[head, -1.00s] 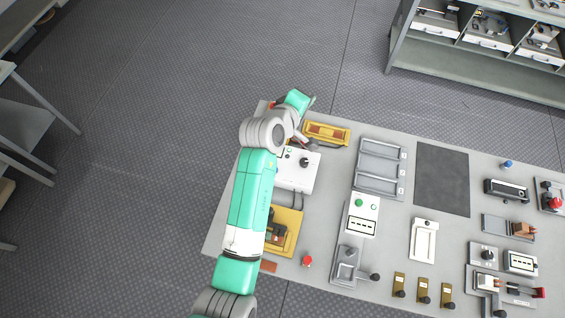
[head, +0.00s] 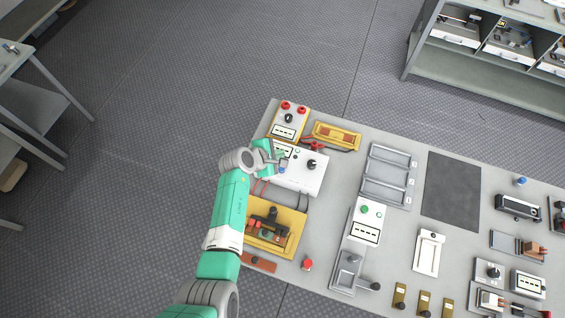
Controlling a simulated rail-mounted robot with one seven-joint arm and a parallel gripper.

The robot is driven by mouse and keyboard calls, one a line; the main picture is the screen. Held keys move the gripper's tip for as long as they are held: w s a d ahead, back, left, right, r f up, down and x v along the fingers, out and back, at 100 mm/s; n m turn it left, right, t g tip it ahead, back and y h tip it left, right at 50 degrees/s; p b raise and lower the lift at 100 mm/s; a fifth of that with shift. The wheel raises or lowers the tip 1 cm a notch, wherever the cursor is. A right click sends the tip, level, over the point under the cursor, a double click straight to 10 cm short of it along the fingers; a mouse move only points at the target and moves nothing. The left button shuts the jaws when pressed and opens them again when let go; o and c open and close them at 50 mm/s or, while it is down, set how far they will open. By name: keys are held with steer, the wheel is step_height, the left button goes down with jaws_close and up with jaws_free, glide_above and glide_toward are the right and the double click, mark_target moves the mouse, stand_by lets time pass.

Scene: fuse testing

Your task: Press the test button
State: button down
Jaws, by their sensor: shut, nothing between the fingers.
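My gripper (head: 283,163) is at the end of my green and grey arm, over the left part of a white box (head: 305,179) with a black knob (head: 311,164). It is small in the picture, shut and empty. A small blue spot (head: 282,170), perhaps a button, shows right by the fingertips. I cannot tell whether the fingers touch it. The wrist hides part of the box's left side and its display. No label reading "test" can be made out.
A yellow box (head: 289,121) with two red knobs stands behind, beside a yellow tray (head: 337,135). A yellow fuse holder (head: 272,228) is in front, near a red button (head: 307,263). A white panel with green buttons (head: 365,208) stands to the right. A dark mat (head: 452,194) lies clear.

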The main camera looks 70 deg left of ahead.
mark_target(282, 169)
step_height(282, 169, down, 9)
steer(key=b, duration=0.8)
steer(key=shift+r, duration=0.15)
stand_by(1.6)
steer(key=shift+f+b, duration=0.45)
steer(key=shift+f, duration=0.4)
stand_by(0.4)
steer(key=shift+r+p, duration=0.6)
steer(key=shift+r, duration=0.25)
